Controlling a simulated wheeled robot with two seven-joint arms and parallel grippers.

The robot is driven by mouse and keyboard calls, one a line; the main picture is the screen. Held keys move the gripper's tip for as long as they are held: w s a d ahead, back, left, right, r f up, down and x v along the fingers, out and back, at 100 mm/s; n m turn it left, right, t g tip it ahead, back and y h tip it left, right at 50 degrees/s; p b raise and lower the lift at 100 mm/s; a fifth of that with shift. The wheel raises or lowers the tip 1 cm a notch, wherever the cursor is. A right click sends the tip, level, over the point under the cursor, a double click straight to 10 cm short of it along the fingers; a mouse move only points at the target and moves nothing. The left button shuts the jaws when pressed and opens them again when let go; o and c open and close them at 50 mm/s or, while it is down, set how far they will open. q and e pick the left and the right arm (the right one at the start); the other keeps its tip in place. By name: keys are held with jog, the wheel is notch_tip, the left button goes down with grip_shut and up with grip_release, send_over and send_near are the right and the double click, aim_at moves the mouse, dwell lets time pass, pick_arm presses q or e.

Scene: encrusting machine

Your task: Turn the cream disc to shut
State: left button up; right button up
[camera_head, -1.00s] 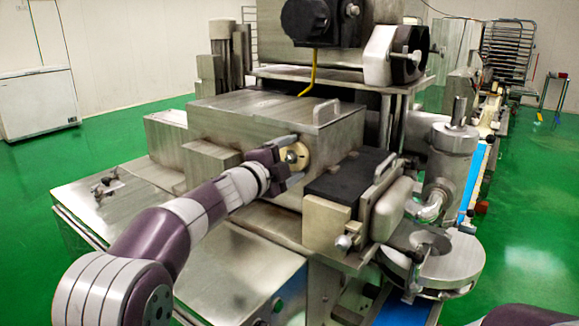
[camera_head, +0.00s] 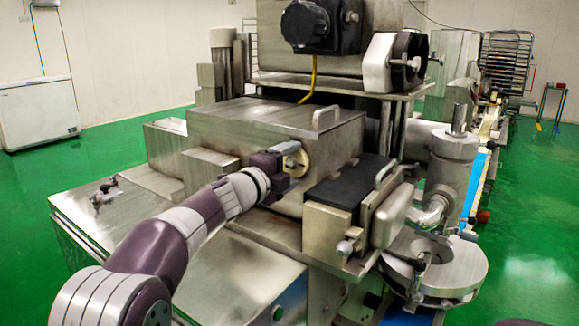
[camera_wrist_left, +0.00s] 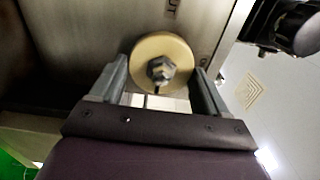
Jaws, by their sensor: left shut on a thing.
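The cream disc (camera_head: 301,163) is a round plate on the side of the steel machine housing. My left gripper (camera_head: 290,160) is at it, shut on its rim, and hides part of it in the head view. In the left wrist view the disc (camera_wrist_left: 178,47) shows a metal hex nut at its centre. The fingers of my left gripper (camera_wrist_left: 161,82) lie on either side of its lower half. Some lettering on the panel above the disc is only partly readable. My right gripper is out of view.
A black-topped block (camera_head: 335,190) juts out just right of my left gripper. A steel handle (camera_head: 327,116) stands on the housing above the disc. A round steel turntable (camera_head: 455,272) is at lower right. Green floor is open at the left.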

pick_arm(q)
jog(key=o, duration=0.7)
jog(key=shift+f, duration=0.25)
jog(key=o, duration=0.3)
jog(key=shift+s+d+r, duration=0.1)
jog(key=shift+s+r, duration=0.05)
jog(key=shift+s+a, duration=0.1)
jog(key=shift+a, duration=0.1)
jog(key=b+v, duration=0.3)
jog(key=v, duration=0.9)
jog(key=shift+s, duration=0.15)
